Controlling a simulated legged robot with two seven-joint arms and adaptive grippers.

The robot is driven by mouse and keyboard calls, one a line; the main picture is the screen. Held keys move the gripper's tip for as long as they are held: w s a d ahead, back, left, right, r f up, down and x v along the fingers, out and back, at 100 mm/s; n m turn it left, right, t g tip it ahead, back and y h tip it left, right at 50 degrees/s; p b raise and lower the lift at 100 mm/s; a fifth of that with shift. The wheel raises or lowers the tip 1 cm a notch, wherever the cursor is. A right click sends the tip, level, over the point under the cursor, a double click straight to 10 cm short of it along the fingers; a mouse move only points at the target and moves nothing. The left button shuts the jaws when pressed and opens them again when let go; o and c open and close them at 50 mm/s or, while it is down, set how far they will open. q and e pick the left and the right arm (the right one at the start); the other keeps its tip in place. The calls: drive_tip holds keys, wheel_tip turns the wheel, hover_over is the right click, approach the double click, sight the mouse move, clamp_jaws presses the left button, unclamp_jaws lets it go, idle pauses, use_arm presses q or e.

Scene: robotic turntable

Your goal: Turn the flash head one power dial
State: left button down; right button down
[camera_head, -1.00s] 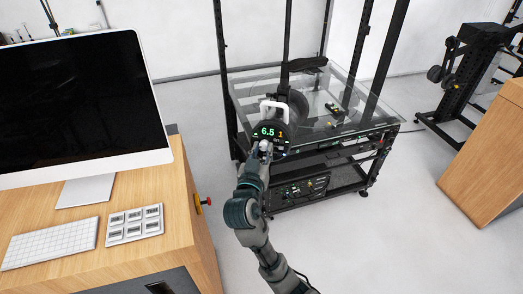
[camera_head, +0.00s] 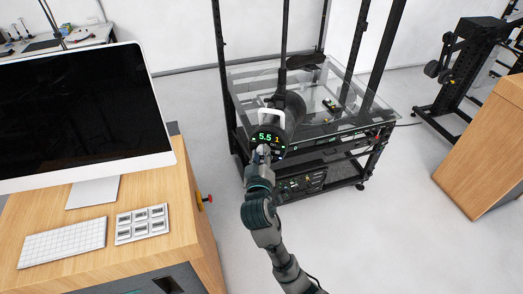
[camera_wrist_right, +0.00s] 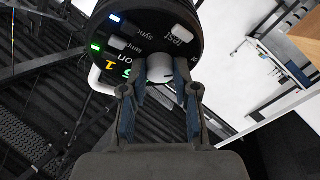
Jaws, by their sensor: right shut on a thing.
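The flash head (camera_head: 290,105) is a black cylinder with a white handle, mounted in front of the glass-topped stand. In the right wrist view the panel (camera_wrist_right: 150,30) fills the top, with "test" and "sync" labels. My right gripper (camera_wrist_right: 160,85) is shut on the dial, one finger on each side. In the head view my right gripper (camera_head: 262,156) hides the dial. My left gripper is not in view.
A wooden desk (camera_head: 200,235) with a monitor (camera_head: 85,115), keyboard (camera_head: 62,243) and button pad (camera_head: 142,223) stands at the left. The black stand with a glass top (camera_head: 335,115) is behind the flash head. Another wooden surface (camera_head: 480,165) is at the right. Floor between is clear.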

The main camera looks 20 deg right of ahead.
drive_tip(key=shift+r+n+y, duration=0.1)
drive_tip(key=shift+n+y, duration=0.5)
drive_tip(key=shift+n, duration=0.7)
drive_tip(key=c, duration=1)
unclamp_jaws()
drive_tip(key=shift+o, duration=0.6)
drive_tip(key=shift+a, duration=0.1)
drive_tip(key=shift+s+a, duration=0.1)
drive_tip(key=shift+a, duration=0.1)
drive_tip(key=v, duration=1.2)
drive_tip(key=shift+a, duration=0.15)
